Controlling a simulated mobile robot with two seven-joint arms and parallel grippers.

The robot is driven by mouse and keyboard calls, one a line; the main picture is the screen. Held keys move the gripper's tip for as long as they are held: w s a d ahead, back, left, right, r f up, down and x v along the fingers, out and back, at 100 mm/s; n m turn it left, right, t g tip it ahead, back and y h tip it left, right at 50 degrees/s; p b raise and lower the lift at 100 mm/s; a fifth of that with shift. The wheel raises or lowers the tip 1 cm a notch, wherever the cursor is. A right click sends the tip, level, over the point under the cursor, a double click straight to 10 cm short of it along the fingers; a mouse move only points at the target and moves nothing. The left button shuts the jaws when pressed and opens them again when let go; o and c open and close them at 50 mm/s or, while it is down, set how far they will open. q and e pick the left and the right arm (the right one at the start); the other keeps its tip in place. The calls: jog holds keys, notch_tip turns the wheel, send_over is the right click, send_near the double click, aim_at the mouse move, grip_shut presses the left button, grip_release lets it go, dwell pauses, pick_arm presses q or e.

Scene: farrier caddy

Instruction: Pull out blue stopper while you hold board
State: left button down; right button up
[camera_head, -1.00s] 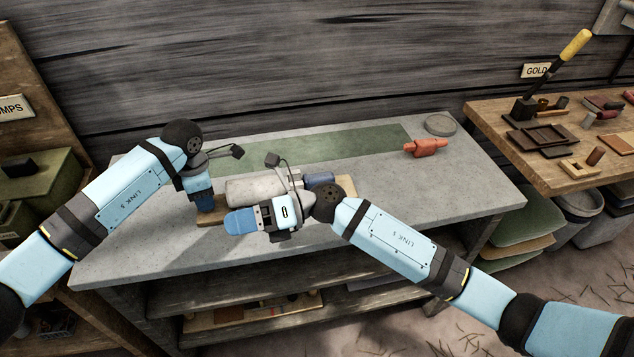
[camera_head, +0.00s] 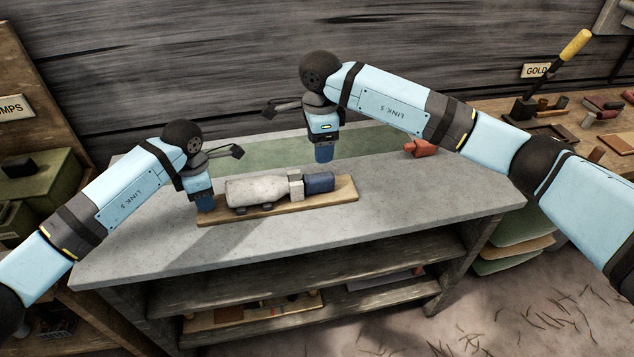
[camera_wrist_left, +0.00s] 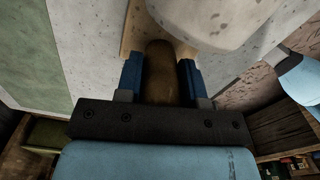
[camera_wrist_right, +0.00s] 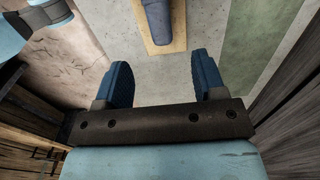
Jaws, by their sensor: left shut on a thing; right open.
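The wooden board (camera_head: 343,194) lies on the grey bench with a pale bottle-like body (camera_head: 254,191) lying along it. The blue stopper (camera_head: 319,182) sits at the body's right end, beside a pale block (camera_head: 296,187). My left gripper (camera_head: 205,204) is shut on the board's left end; in the left wrist view its fingers (camera_wrist_left: 160,80) flank a brown wooden part. My right gripper (camera_head: 323,154) is open and empty above the bench, behind the stopper. In the right wrist view the stopper (camera_wrist_right: 157,22) shows beyond the open fingers (camera_wrist_right: 160,85).
A green mat (camera_head: 260,155) lies along the back of the bench (camera_head: 400,205). A red-orange object (camera_head: 418,148) lies at the back right, partly behind my right arm. A wooden side table with small parts (camera_head: 610,143) stands at the right. The bench front is clear.

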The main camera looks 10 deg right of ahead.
aim_at(340, 187)
notch_tip(340, 187, down, 12)
jog(key=shift+r, duration=0.2)
dwell(0.4)
pick_arm(q)
jog(key=shift+f, duration=0.1)
pick_arm(e)
grip_shut()
jog(key=shift+d, duration=1.05)
dwell(0.5)
jog(key=shift+d, duration=1.5)
